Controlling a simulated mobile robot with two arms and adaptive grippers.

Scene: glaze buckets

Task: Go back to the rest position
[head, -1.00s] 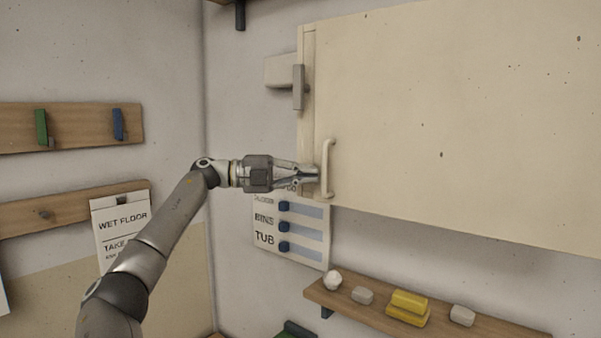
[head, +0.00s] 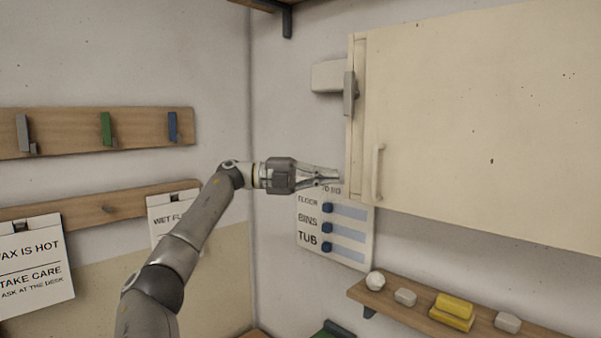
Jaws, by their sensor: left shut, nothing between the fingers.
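My left gripper (head: 338,180) is shut and empty. It points right, just left of the cream wall cabinet (head: 480,130), in front of the top of the label board. A gap shows between its fingertips and the cabinet door's pale handle (head: 377,173). A grey latch piece (head: 350,92) sits at the cabinet's left edge. My right gripper is not in view.
A label board (head: 347,237) with blue knobs hangs below the gripper. A wooden shelf (head: 390,311) below the cabinet holds a white ball (head: 375,281), grey blocks and yellow blocks (head: 453,309). Peg rails (head: 70,133) and hanging signs (head: 40,262) line the left wall.

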